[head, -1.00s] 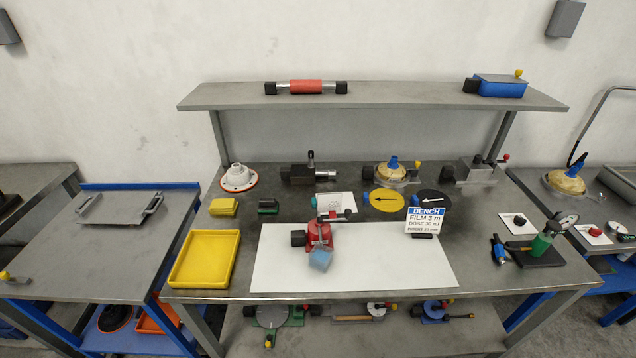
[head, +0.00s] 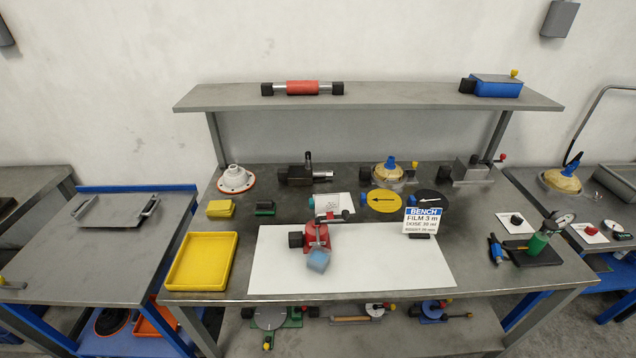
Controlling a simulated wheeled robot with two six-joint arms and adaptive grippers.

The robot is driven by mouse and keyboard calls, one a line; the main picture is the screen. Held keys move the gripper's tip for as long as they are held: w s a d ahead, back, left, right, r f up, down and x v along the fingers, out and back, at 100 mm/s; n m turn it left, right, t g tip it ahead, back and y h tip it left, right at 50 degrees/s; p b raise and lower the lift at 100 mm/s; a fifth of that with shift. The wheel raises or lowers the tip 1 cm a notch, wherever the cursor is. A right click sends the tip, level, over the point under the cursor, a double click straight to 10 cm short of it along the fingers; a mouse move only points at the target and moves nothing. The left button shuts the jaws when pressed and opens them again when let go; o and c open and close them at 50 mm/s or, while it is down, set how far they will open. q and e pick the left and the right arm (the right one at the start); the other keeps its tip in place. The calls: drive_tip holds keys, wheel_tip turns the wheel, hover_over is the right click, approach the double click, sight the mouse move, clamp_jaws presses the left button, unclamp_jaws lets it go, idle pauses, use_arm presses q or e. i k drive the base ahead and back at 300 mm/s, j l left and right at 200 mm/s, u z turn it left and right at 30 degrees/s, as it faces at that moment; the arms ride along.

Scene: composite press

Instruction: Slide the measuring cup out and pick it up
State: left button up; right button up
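A small translucent blue cup (head: 319,260), which looks like the measuring cup, is at the front of a red device (head: 315,237) with a black knob on its left side. They are on the white sheet (head: 370,275) in the middle of the bench. I cannot tell how far the cup reaches under the red device, or whether they touch. Neither of my grippers shows in the head view.
A yellow tray (head: 202,287) lies left of the sheet. A sign (head: 423,221) stands at the sheet's back right. A green pump with a gauge (head: 540,242) is at the right end. The sheet's front and right parts are clear.

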sight(317, 260)
drive_tip(key=i+j+z, duration=0.15)
drive_tip(key=j+z, duration=0.2)
drive_tip(key=j, duration=1.05)
drive_tip(key=j+z, duration=0.4)
drive_tip(key=j, duration=1.05)
